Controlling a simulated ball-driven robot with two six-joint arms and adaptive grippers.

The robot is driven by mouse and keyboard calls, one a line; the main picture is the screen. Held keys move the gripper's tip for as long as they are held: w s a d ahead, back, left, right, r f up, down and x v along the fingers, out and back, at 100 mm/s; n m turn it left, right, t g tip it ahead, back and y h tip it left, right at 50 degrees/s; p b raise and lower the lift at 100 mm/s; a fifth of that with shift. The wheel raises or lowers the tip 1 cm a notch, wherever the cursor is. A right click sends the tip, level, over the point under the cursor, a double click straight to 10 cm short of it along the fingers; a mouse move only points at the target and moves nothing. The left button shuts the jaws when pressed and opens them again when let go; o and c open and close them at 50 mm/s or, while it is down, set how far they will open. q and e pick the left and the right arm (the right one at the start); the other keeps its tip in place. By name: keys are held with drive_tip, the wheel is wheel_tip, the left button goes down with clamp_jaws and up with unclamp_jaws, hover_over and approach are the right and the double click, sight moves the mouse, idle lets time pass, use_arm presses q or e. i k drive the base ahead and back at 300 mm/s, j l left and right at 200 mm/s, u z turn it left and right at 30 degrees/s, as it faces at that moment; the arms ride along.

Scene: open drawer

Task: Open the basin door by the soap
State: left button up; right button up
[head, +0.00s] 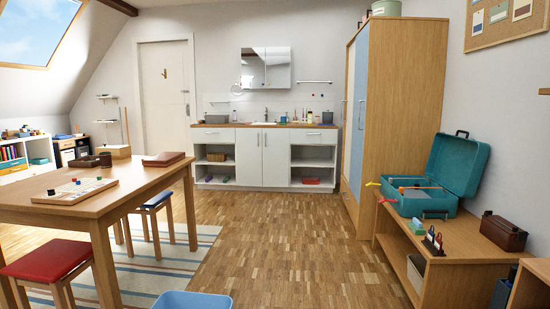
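The white basin cabinet (235,185) stands against the far wall under a wooden countertop (229,125). Two doors sit side by side in its middle, a left door (248,156) and a right door (276,158); both look shut and have small vertical handles. A basin with a tap (266,116) is set in the counter above them. Small bottles and cups stand on the counter to the right of the basin; which item is the soap is too small to tell. Neither of my grippers is in view.
A wooden table (120,188) with stools stands at left, with a blue bin (192,300) at the bottom. A tall wardrobe (400,120) and a low bench (455,262) bearing a teal case (455,165) line the right. Wooden floor (290,235) lies clear between.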

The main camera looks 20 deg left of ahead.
sight(275, 142)
drive_tip(key=i+z, duration=0.25)
drive_tip(key=z, duration=0.15)
drive_tip(key=i+u, duration=0.2)
drive_tip(key=i, duration=0.4)
drive_tip(key=i+u, duration=0.15)
drive_tip(key=i, duration=0.45)
drive_tip(key=i+l+u, duration=0.2)
drive_tip(key=i, duration=0.35)
drive_tip(key=i+l+u, duration=0.15)
drive_tip(key=i, duration=0.45)
drive_tip(key=i+j+u, duration=0.25)
drive_tip(key=i, duration=0.6)
drive_tip(key=i+u, duration=0.3)
drive_tip(key=i, duration=0.55)
drive_tip(key=i+l+u, duration=0.25)
drive_tip(key=i, duration=0.6)
drive_tip(key=i+l+u, duration=0.2)
drive_tip(key=i, duration=2.55)
drive_tip(key=j, duration=0.15)
